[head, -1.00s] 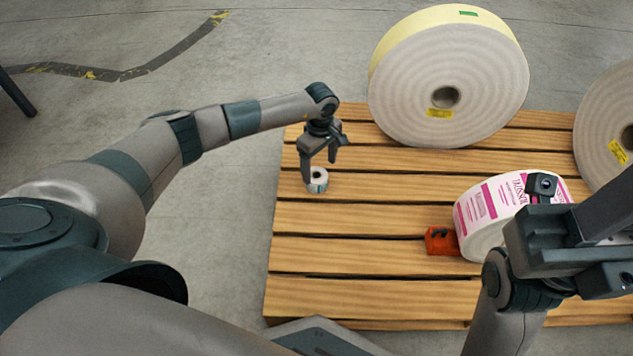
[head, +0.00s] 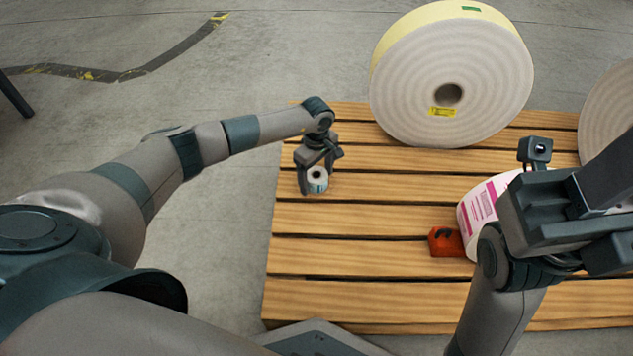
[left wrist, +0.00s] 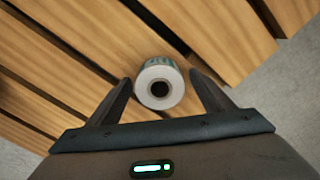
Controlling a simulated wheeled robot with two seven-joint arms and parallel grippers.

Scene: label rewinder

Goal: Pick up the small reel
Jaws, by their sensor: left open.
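The small reel (head: 317,182) is a white roll with a dark core hole and a teal printed side. It stands on the wooden slats near the pallet's left edge. My left gripper (head: 318,178) is open above it, with its fingers on either side of the reel. In the left wrist view the reel (left wrist: 159,86) sits between the two open fingertips (left wrist: 160,88), with gaps on both sides. My right gripper (head: 580,215) is at the right, in front of the large printed roll; its fingertips are not clear.
The slatted wooden pallet (head: 370,215) has free room at its middle and front. A large roll (head: 475,80) stands at the back, another (head: 610,115) at the right edge. A pink-and-white printed roll (head: 480,210) stands beside an orange block (head: 446,241).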

